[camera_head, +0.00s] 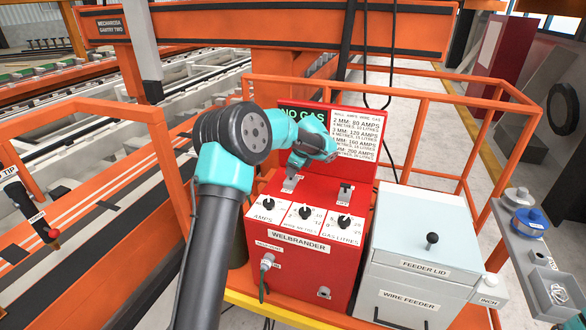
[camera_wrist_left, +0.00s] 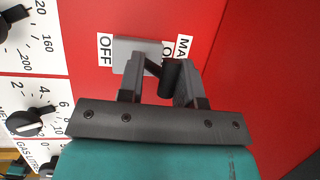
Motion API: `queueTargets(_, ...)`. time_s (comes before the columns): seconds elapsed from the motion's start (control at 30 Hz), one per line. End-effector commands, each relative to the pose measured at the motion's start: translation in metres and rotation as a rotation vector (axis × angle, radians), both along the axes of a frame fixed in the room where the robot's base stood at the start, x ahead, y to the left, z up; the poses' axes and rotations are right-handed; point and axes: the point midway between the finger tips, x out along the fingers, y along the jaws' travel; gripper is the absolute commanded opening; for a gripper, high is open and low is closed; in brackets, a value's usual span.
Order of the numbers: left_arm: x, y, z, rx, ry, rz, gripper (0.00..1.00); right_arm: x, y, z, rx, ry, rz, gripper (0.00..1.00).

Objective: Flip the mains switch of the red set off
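The red set (camera_head: 299,247), marked WELBRANDER, stands in the middle of the head view. Its mains switch is largely hidden there by my left gripper (camera_head: 291,183), which is down at the upper left of its sloping top. In the left wrist view the mains switch (camera_wrist_left: 169,78) is a black lever on a grey plate, between an OFF label on the left and a partly hidden label on the right. The lever leans right, away from OFF. My left gripper (camera_wrist_left: 160,88) is open, fingers either side of the lever; the right finger is very close, contact unclear. My right gripper is not in view.
A second switch (camera_head: 345,192) stands to the right on the same top, with several black knobs (camera_head: 305,212) below. A pale wire feeder (camera_head: 425,255) stands right of the set. Orange rails (camera_head: 430,95) run behind. A side shelf (camera_head: 540,265) carries small parts.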

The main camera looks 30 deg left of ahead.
Motion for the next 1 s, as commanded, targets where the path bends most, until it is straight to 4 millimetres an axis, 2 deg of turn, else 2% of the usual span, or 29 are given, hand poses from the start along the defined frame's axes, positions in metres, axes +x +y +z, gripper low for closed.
queueTargets(0.1, 0.0026, 0.0008, 0.0020, 0.001, -0.010, -0.002, 0.09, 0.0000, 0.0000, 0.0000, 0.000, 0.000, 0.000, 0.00)
queueTargets(1.0, 0.0035, 0.0016, 0.0047, 0.007, -0.035, -0.004, 0.08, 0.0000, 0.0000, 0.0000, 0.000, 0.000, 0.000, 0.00)
